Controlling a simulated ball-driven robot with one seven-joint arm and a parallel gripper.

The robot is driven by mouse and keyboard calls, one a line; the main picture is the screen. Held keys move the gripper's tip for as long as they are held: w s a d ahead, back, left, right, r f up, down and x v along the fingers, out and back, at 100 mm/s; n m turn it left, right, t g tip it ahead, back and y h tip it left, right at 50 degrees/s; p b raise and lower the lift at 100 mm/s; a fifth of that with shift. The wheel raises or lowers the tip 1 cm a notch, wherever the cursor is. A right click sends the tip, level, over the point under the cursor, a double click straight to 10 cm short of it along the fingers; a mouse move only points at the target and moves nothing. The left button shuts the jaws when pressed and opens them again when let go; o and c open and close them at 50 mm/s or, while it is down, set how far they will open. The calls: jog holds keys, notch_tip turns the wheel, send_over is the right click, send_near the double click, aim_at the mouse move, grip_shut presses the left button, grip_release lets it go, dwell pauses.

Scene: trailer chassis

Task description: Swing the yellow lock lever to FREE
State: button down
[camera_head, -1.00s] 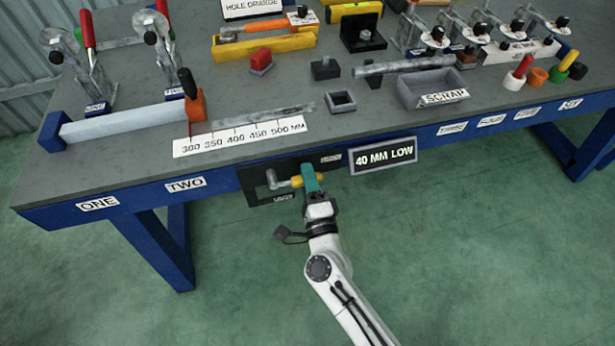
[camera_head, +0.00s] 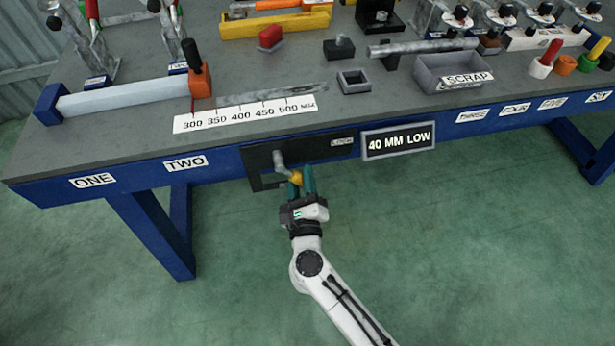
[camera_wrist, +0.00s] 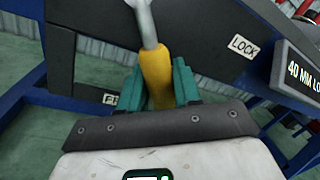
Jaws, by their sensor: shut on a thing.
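The yellow lock lever (camera_wrist: 156,76) has a grey metal shaft and a yellow grip. In the head view its yellow grip (camera_head: 296,178) hangs down and to the right from its pivot on a dark plate (camera_head: 261,160) at the bench front. My gripper (camera_head: 302,184) has its green fingers on both sides of the grip, shut on it. In the wrist view the gripper (camera_wrist: 160,86) holds the yellow part between its fingers. The LOCK label (camera_wrist: 243,46) is at the plate's right. Another label (camera_wrist: 110,99), partly hidden by a finger, is lower left.
A "40 MM LOW" sign (camera_head: 399,140) hangs on the bench front just right of the plate. The bench top (camera_head: 130,140) above carries clamps, a ruler strip (camera_head: 244,114) and a scrap bin (camera_head: 450,75). Open green floor lies below and in front.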

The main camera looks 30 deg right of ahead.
jog(key=shift+w+a+f+m+g+b, duration=0.15)
jog(key=shift+a+f+m+b, duration=0.25)
jog(key=shift+m, duration=0.45)
jog(key=shift+w+a+f+m+g+b, duration=0.1)
jog(key=shift+a+m+g+b, duration=0.1)
jog(key=shift+a+m, duration=0.6)
jog(key=shift+w+a+f+m+g+b, duration=0.15)
jog(key=shift+a+f+m+b, duration=0.15)
jog(key=shift+m, duration=0.65)
jog(key=shift+a, duration=0.1)
jog(key=c, duration=0.9)
grip_release()
jog(key=shift+r, duration=0.1)
jog(key=v, duration=1)
jog(key=shift+s+a, duration=0.2)
jog(key=shift+s, duration=0.15)
